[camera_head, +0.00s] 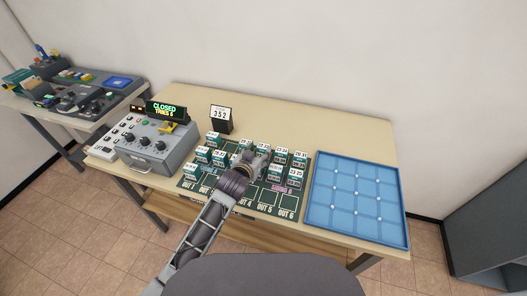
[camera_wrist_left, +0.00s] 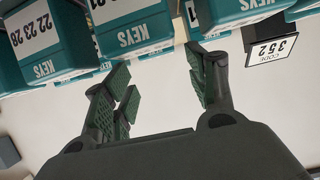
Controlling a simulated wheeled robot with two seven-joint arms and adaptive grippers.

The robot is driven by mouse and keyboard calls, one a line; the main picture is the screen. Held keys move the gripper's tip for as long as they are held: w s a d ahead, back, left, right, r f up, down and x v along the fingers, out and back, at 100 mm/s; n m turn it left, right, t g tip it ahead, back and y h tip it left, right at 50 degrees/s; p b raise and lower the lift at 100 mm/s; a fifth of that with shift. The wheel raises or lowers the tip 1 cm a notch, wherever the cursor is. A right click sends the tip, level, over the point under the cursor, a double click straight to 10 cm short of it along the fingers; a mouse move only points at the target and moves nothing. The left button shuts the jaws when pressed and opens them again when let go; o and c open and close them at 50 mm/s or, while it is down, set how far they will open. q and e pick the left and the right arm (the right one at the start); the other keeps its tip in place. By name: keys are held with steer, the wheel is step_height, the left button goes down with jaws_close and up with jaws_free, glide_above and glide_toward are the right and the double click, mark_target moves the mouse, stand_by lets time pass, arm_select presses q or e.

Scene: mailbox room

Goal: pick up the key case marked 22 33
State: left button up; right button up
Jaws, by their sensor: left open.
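Several teal-and-white key cases stand on a dark green mat (camera_head: 258,200) in the head view. Their labels are small there, and I cannot tell for sure which one reads 22 33; my gripper partly covers the middle ones. My left gripper (camera_head: 252,163) is over the middle of the mat among the cases, and it is open. In the left wrist view the two fingers (camera_wrist_left: 160,78) are spread with nothing between them. Key cases show upside down along the top, one with a label like 22 23 28 (camera_wrist_left: 40,38). My right gripper is not in view.
A card reading 352 (camera_head: 221,114) stands behind the mat. A grey control box (camera_head: 160,150) with a sign reading CLOSED is to the left. A blue divided tray (camera_head: 356,200) is on the right. A second desk (camera_head: 75,95) stands at far left.

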mark_target(263, 146)
arm_select(q)
steer(key=shift+w+f, duration=0.1)
steer(key=shift+w, duration=0.1)
steer(key=shift+w+d, duration=0.1)
steer(key=shift+p+x, duration=0.3)
steer(key=shift+x, duration=2.15)
steer(key=shift+d+f, duration=0.1)
steer(key=shift+f, duration=0.1)
steer(key=c, duration=0.8)
steer(key=shift+r, duration=0.1)
steer(key=shift+c, duration=0.2)
step_height(263, 146, up, 10)
